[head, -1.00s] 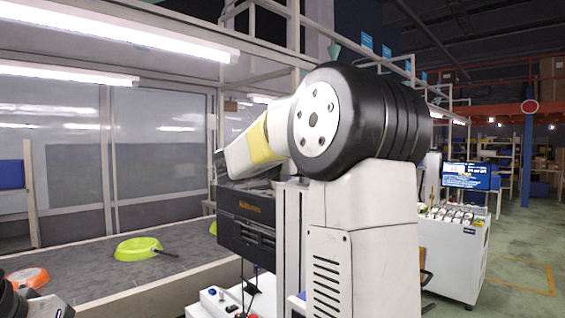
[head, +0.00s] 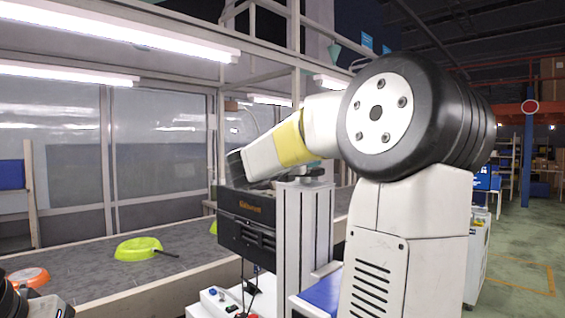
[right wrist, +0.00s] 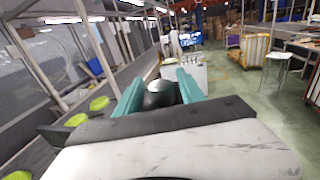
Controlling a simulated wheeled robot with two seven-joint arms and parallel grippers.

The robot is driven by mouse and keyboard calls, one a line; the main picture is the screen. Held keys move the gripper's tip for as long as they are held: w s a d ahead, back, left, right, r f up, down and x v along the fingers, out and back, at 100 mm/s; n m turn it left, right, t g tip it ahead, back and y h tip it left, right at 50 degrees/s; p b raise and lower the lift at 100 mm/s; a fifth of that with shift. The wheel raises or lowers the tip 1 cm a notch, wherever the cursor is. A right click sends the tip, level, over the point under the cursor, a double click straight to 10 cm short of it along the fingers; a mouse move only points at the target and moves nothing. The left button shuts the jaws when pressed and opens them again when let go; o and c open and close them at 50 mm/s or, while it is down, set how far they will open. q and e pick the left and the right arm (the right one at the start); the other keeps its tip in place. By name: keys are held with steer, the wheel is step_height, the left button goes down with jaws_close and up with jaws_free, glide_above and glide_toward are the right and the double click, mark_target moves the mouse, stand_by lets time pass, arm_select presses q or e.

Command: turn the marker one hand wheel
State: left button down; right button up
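No marked hand wheel can be made out in the head view; my right arm covers much of the middle. In the right wrist view, my right gripper (right wrist: 160,88) has its two teal fingers spread apart. A dark rounded object (right wrist: 161,96) shows between them; I cannot tell whether it is a wheel or whether the fingers touch it. In the head view my right forearm reaches left above a black machine box (head: 247,232), and its gripper is not clear there. Part of my left arm shows at the lower left, without its fingertips.
A conveyor (head: 95,276) runs along the left with a lime green pan (head: 138,248) and an orange pan (head: 29,277). A grey post (head: 303,235) and a small control box (head: 222,301) with buttons stand beside it. Green floor (head: 520,270) is open at the right.

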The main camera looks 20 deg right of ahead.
stand_by(0.3)
steer(key=v, duration=0.8)
stand_by(0.4)
